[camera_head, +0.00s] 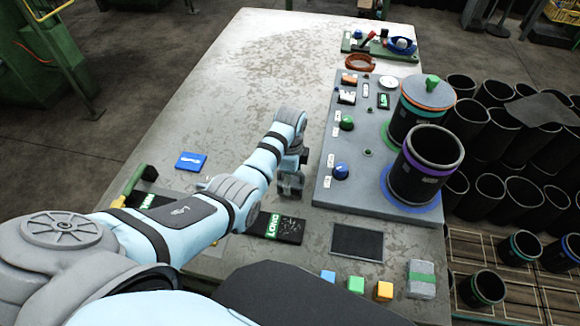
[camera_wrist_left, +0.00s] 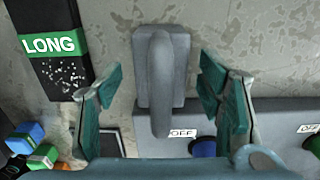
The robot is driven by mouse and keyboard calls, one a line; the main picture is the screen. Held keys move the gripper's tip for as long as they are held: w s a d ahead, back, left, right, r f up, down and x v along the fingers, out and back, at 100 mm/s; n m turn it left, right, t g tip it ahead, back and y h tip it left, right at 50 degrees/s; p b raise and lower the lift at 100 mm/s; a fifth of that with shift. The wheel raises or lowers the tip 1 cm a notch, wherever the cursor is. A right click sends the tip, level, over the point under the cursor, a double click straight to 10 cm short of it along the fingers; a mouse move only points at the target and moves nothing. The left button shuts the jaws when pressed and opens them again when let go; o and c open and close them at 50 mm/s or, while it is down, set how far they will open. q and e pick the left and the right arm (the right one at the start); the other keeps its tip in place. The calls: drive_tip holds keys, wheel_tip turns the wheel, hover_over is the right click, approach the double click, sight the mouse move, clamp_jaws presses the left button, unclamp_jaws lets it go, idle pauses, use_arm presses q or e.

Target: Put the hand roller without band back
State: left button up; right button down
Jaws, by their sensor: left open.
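My left gripper (camera_head: 291,182) is low over the table, just left of the grey panel. In the left wrist view its two green fingers (camera_wrist_left: 160,78) are open, one on each side of a grey block with a rounded upright grip (camera_wrist_left: 160,88). Gaps show on both sides, so the fingers do not close on it. I cannot tell whether this grey piece is the hand roller. A green-handled tool (camera_head: 131,186) with a yellow band lies at the table's left edge, partly behind my arm. My right gripper is not in view.
The grey panel (camera_head: 330,185) carries knobs and two dark drums (camera_head: 427,165). A black case labelled LONG (camera_head: 277,227), a dark mat (camera_head: 357,242) and coloured cubes (camera_head: 356,284) lie in front. Many black sleeves (camera_head: 490,190) stand at right. The table's far left is clear.

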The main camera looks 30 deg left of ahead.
use_arm(q)
wheel_tip(320, 180, up, 11)
drive_tip(key=shift+r+p, duration=0.2)
drive_tip(key=shift+p, duration=0.65)
drive_tip(key=shift+f, duration=0.1)
